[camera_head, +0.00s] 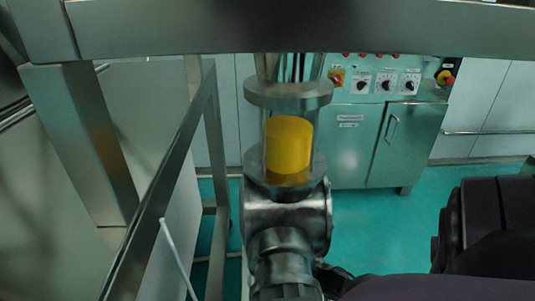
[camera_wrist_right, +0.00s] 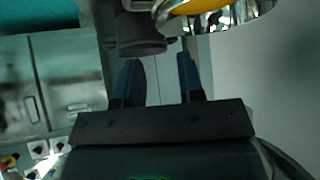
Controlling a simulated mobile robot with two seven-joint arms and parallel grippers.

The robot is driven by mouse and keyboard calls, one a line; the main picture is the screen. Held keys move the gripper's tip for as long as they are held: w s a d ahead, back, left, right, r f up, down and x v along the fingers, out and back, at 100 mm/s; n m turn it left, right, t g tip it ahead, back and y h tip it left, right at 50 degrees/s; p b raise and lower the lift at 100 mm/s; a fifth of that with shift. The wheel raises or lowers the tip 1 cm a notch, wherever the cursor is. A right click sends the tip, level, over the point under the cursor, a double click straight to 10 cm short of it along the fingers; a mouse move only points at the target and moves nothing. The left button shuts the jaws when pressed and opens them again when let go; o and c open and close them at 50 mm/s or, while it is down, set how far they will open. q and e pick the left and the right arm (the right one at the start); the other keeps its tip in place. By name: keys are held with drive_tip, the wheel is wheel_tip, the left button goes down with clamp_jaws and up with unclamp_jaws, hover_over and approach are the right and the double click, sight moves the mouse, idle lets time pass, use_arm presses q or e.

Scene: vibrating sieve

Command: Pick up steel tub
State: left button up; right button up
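I cannot make out the steel tub for certain in either view. In the right wrist view, a curved shiny metal piece with yellow on it (camera_wrist_right: 205,10) shows at the top right, cut off by the edge; I cannot tell whether it is the tub. My right gripper (camera_wrist_right: 160,75) has its two dark fingers apart with nothing visible between them. A dark round fitting (camera_wrist_right: 138,35) is just beyond the left fingertip. In the head view, my right arm is at the lower right, and its fingers are not clearly visible. My left gripper is not in view.
A vertical pipe with a yellow-filled sight glass (camera_head: 289,145) and a steel valve body (camera_head: 287,220) stands at the centre. A steel frame (camera_head: 165,180) is at left. A control cabinet (camera_head: 385,140) stands behind. Green floor (camera_head: 385,235) shows at right.

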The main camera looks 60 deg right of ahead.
drive_tip(key=b+x, duration=0.1)
drive_tip(key=x, duration=0.3)
drive_tip(key=shift+s+f, duration=0.1)
drive_tip(key=shift+s, duration=0.1)
drive_tip(key=b+x, duration=0.3)
drive_tip(key=x, duration=0.2)
drive_tip(key=shift+w+f, duration=0.15)
drive_tip(key=shift+w, duration=0.1)
drive_tip(key=shift+w+d+f+b, duration=0.1)
drive_tip(key=shift+w+f+b, duration=0.05)
drive_tip(key=shift+w+b, duration=0.15)
drive_tip(key=shift+w+d, duration=0.1)
drive_tip(key=shift+w, duration=0.15)
drive_tip(key=shift+c, duration=0.4)
clamp_jaws()
